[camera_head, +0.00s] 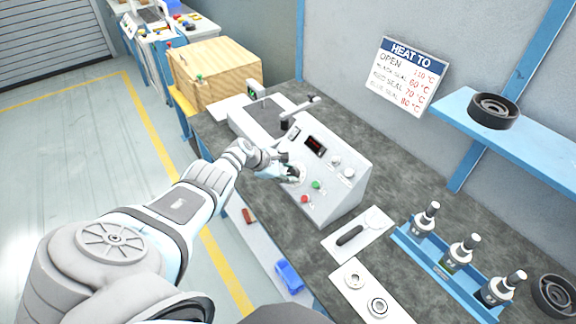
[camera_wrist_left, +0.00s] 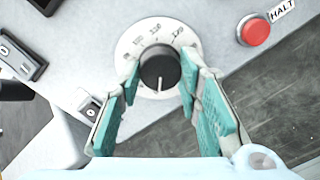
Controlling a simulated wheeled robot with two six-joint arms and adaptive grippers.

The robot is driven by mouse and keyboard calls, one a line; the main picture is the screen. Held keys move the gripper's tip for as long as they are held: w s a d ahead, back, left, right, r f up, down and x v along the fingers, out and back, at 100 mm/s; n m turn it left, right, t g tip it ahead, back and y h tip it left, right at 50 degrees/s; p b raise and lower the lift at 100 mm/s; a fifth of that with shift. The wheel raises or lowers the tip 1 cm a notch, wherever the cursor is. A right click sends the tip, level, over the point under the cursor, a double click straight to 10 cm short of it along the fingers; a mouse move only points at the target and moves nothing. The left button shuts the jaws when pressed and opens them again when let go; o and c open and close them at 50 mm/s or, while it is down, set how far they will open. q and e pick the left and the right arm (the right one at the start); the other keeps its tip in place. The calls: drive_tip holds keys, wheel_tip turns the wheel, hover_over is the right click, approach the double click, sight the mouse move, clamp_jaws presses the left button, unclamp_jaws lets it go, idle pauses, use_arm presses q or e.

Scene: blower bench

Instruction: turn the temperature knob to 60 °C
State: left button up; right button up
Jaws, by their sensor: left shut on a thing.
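The temperature knob (camera_wrist_left: 158,66) is a round black knob on a white dial (camera_wrist_left: 128,42) with printed numbers, partly readable, along its upper rim. In the left wrist view its white mark points toward the bottom of the picture, between my fingers. My left gripper (camera_wrist_left: 165,90) has its green-padded fingers on either side of the knob and is shut on it. In the head view the left gripper (camera_head: 287,168) is at the left of the sloped front of the white control box (camera_head: 345,195) and hides most of the knob. My right gripper is not in view.
A red button (camera_wrist_left: 256,32) labelled HALT is right of the dial; a green button (camera_head: 316,185) is nearby. A dark display (camera_head: 315,145) is on the box. A wall sign (camera_head: 412,75) lists temperatures.

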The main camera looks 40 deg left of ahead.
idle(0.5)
use_arm(q)
drive_tip(key=o, duration=1.1)
drive_tip(key=shift+o, duration=0.2)
drive_tip(key=shift+s+a+r, duration=0.25)
drive_tip(key=shift+a+r, duration=0.05)
drive_tip(key=shift+a, duration=0.05)
drive_tip(key=v, duration=0.6)
drive_tip(key=shift+s+d+r, duration=0.15)
drive_tip(key=shift+s+r, duration=0.15)
